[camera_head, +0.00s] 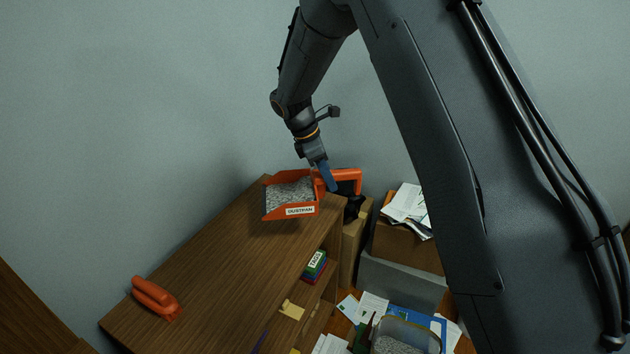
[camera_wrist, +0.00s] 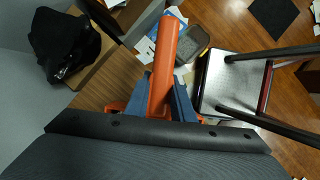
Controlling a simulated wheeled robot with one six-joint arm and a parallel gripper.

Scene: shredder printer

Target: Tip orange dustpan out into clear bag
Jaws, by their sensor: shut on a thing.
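The orange dustpan (camera_head: 274,207), labelled DUSTPAN, is full of grey shreds. It is at the far end of the wooden cabinet top and looks about level; I cannot tell whether it touches the wood. My gripper (camera_head: 328,178) is shut on its handle (camera_head: 348,174). In the wrist view the handle (camera_wrist: 163,60) stands between the blue fingers of my gripper (camera_wrist: 165,100), and the pan is hidden. A clear-walled container (camera_head: 407,331) with grey shreds, likely the clear bag, stands low at the bottom right; it also shows in the wrist view (camera_wrist: 205,40).
An orange hand brush (camera_head: 154,296) lies on the near left of the wooden cabinet top (camera_head: 225,270). Papers lie on a brown box (camera_head: 405,240) beside a grey bin (camera_head: 400,280). A black bag (camera_wrist: 65,45) and a chair (camera_wrist: 235,80) show in the wrist view.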

